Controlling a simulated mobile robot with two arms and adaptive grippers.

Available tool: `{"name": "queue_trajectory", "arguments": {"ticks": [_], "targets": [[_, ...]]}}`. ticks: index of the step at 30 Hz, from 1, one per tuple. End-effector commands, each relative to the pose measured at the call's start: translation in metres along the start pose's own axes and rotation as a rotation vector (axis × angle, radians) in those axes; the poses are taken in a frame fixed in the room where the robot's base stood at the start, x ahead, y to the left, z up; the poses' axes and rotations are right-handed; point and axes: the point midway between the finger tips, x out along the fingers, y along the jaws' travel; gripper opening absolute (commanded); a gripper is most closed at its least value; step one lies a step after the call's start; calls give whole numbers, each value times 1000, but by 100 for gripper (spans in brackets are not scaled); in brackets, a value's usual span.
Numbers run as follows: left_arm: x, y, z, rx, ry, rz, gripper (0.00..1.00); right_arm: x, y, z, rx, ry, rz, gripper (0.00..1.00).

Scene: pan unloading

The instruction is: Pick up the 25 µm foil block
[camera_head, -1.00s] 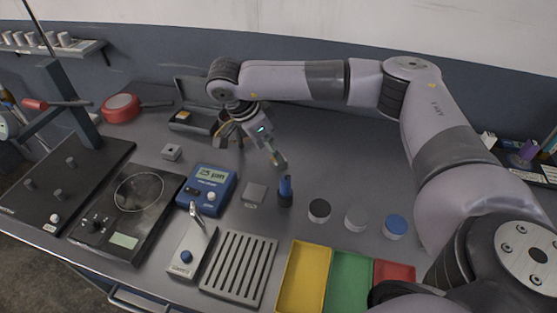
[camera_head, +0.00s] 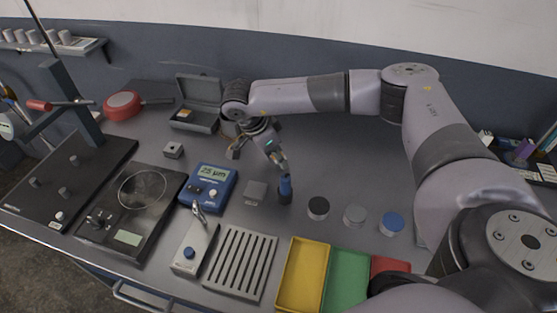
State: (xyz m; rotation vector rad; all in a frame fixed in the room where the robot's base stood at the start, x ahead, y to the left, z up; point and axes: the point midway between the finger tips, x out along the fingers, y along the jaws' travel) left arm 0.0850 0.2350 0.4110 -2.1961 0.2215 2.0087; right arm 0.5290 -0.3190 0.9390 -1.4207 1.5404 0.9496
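The blue gauge (camera_head: 208,187) shows what looks like 25 µm on its display. No block carries a label that I can read, so I cannot tell which one is the 25 µm foil block. A grey square block (camera_head: 255,192) lies right of the gauge, and a small grey block with a dark spot (camera_head: 173,150) lies behind it. An open grey case (camera_head: 200,122) at the back holds a small orange piece (camera_head: 184,114). My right gripper (camera_head: 284,167) points down just above an upright dark blue cylinder (camera_head: 285,190). Its fingers are too small to judge. My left gripper is out of view.
Black, grey and blue round pots (camera_head: 354,215) stand to the right. A slotted metal rack (camera_head: 240,262) and yellow (camera_head: 303,275), green and red trays are in front.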

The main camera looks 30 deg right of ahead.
Motion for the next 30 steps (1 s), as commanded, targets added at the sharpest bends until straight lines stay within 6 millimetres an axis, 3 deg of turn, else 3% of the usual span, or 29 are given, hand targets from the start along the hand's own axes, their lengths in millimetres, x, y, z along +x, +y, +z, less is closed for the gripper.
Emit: {"name": "queue_trajectory", "arguments": {"ticks": [15,24,30], "targets": [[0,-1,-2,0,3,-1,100,-1,0,0,0,0,-1,0],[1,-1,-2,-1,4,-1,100,-3,0,-1,0,-1,-1,0],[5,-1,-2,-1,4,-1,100,-20,-1,-8,1,-1,-4,0]]}}
